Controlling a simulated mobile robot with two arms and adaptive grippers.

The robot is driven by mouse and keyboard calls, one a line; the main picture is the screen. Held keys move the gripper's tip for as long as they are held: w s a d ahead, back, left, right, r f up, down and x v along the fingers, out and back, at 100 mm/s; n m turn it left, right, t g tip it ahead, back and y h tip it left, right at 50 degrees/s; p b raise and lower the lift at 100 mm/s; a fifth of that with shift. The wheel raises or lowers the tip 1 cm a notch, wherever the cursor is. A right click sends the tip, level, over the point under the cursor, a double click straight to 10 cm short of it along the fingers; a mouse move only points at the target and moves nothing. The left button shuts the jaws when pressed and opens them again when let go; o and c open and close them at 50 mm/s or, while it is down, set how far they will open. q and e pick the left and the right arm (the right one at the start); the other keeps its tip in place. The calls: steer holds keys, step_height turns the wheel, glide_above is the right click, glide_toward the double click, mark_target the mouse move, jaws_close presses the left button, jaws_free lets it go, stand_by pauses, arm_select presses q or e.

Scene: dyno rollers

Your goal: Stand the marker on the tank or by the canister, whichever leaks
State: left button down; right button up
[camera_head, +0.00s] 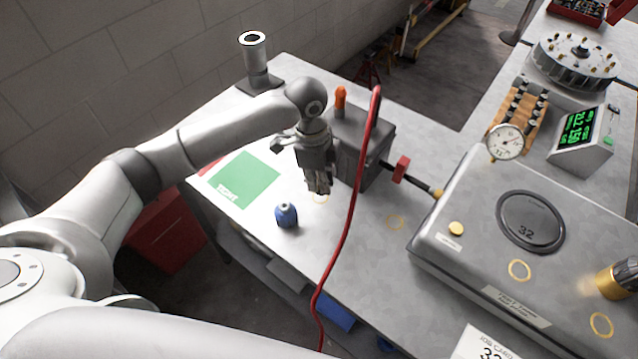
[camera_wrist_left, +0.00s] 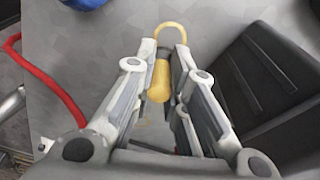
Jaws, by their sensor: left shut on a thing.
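My left gripper (camera_head: 318,188) points down just left of the dark grey canister (camera_head: 372,150). In the left wrist view its fingers (camera_wrist_left: 162,95) are shut on a small yellow cylinder (camera_wrist_left: 160,78), probably the marker. A yellow ring on the bench (camera_wrist_left: 172,30) shows around its far end; I cannot tell whether the cylinder touches the bench. The canister's dark ribbed side (camera_wrist_left: 262,85) is close on the right there. The grey tank (camera_head: 462,205), with a dark round lid and yellow rings, lies at right in the head view. No leak is clearly visible. My right gripper is out of view.
A blue bottle-like object (camera_head: 286,215) and a green mat (camera_head: 243,180) are near the left gripper. A red hose (camera_head: 348,225) crosses the bench. A dial gauge (camera_head: 505,142) and green display (camera_head: 580,127) stand behind the tank; a gold fitting (camera_head: 617,278) is at its right.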

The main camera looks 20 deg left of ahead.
arm_select(q)
steer(key=shift+w+a+f, duration=0.15)
steer(key=shift+w+f, duration=0.15)
steer(key=shift+f, duration=0.15)
step_height(320, 180, down, 3)
steer(key=shift+w+a+r+p, duration=0.1)
steer(key=shift+w+a+p, duration=0.05)
steer(key=shift+p, duration=0.55)
steer(key=shift+f, duration=0.35)
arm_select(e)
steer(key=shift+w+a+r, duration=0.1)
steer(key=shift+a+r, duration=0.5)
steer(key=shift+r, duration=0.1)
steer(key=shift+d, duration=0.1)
arm_select(q)
steer(key=shift+f, duration=0.15)
steer(key=c, duration=1.5)
jaws_free()
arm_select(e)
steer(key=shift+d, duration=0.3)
arm_select(q)
steer(key=shift+o, duration=0.2)
